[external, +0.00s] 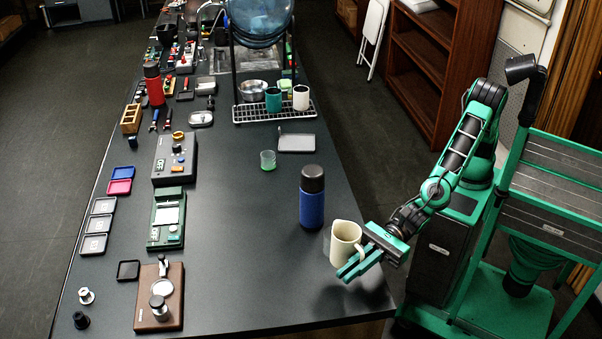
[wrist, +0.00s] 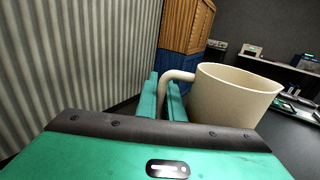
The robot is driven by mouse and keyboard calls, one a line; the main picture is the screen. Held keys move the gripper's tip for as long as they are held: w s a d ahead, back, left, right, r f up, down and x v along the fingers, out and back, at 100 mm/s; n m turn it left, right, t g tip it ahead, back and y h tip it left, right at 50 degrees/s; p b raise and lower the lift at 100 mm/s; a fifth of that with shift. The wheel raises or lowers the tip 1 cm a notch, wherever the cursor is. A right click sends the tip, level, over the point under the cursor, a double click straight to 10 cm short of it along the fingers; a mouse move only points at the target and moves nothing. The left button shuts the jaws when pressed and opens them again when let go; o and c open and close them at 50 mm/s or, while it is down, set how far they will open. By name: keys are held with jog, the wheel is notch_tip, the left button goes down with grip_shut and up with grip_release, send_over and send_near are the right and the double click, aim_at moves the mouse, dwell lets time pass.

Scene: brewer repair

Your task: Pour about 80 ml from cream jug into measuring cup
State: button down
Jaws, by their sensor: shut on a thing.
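The cream jug (external: 345,240) is a cream-coloured, handled vessel near the front right edge of the dark table. It looks roughly upright. My gripper (external: 347,273) is shut on its handle, which sits between the green fingers in the wrist view (wrist: 163,98). The jug's body (wrist: 235,97) is to the right of the fingers there, and its contents are hidden. A small clear cup with green at its bottom (external: 268,160), which looks like the measuring cup, stands farther back on the table, apart from the jug.
A blue bottle with a black cap (external: 312,200) stands between the jug and the clear cup. A grey tray (external: 296,143) lies behind the cup. A rack (external: 250,113) holds mugs and a bowl. Devices line the left side; the table's front middle is clear.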

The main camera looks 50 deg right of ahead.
aim_at(356, 244)
jog(key=s+f, duration=0.2)
jog(key=f, duration=0.1)
jog(key=s+d+f, duration=0.1)
jog(key=s+f, duration=0.2)
jog(key=shift+s+d+f, duration=0.1)
jog(key=shift+s+d, duration=0.1)
jog(key=shift+s, duration=0.05)
jog(key=shift+d, duration=0.1)
jog(key=shift+w+d+r+m, duration=0.15)
jog(key=shift+w+r+m, duration=0.2)
jog(key=shift+r+m, duration=0.25)
jog(key=shift+w+d+r+m, duration=0.15)
jog(key=shift+w+r+m, duration=0.15)
jog(key=shift+r+m, duration=0.25)
jog(key=w+r+m, duration=0.1)
jog(key=w+d+r+m+y, duration=0.1)
jog(key=m, duration=0.1)
jog(key=w+r+m+t, duration=0.1)
jog(key=w+m, duration=0.1)
jog(key=shift+d+p, duration=0.35)
jog(key=shift+p, duration=0.05)
jog(key=shift+w+d+r+m, duration=0.1)
jog(key=shift+w+r+m, duration=0.2)
jog(key=shift+r+m, duration=0.45)
jog(key=shift+w+d+r+m, duration=0.1)
jog(key=shift+w+r+m, duration=0.2)
jog(key=shift+r+m, duration=0.35)
jog(key=shift+w+r+y, duration=0.1)
jog(key=shift+r+y, duration=0.2)
